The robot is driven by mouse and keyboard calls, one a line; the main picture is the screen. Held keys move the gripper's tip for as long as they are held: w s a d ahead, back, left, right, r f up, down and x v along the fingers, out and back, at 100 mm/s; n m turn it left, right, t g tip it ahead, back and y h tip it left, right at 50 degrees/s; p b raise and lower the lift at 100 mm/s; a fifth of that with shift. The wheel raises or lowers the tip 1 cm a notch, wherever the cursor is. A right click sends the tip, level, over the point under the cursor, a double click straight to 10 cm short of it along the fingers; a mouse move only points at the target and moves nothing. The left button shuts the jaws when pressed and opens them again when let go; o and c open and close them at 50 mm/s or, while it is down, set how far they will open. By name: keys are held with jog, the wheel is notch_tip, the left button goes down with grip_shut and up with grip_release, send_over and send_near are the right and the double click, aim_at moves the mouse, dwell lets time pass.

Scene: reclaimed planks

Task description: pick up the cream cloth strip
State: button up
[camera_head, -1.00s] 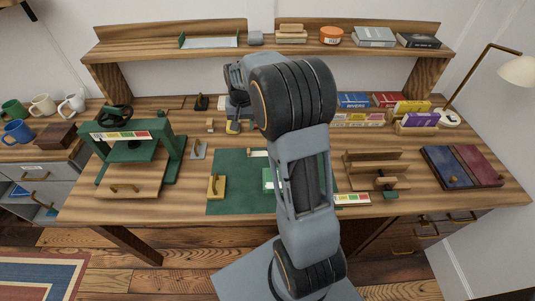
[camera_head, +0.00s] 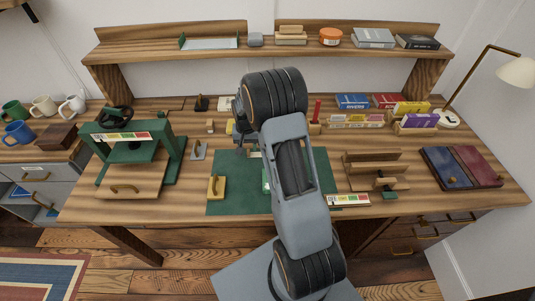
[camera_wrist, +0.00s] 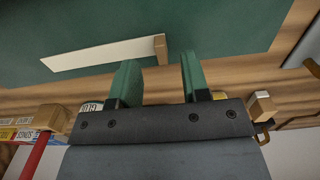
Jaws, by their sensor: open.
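The cream cloth strip (camera_wrist: 100,54) lies on the green mat (camera_wrist: 220,22) in the wrist view, with a small tan block (camera_wrist: 160,48) at its right end. In the head view a short part of the strip (camera_head: 254,154) shows on the mat, the rest hidden by my arm. My gripper (camera_wrist: 158,72) is open and empty, its two green fingertips apart. In the wrist view the tan end appears just beyond the gap between them. In the head view my gripper (camera_head: 241,138) is over the mat's back edge, partly hidden.
A red stick (camera_head: 317,111) and small boxes (camera_head: 355,121) stand back right. A wooden rack (camera_head: 375,165) is right of the mat.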

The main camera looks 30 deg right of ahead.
aim_at(248, 152)
jog(key=shift+f, duration=1.65)
jog(key=shift+c, duration=0.2)
grip_shut()
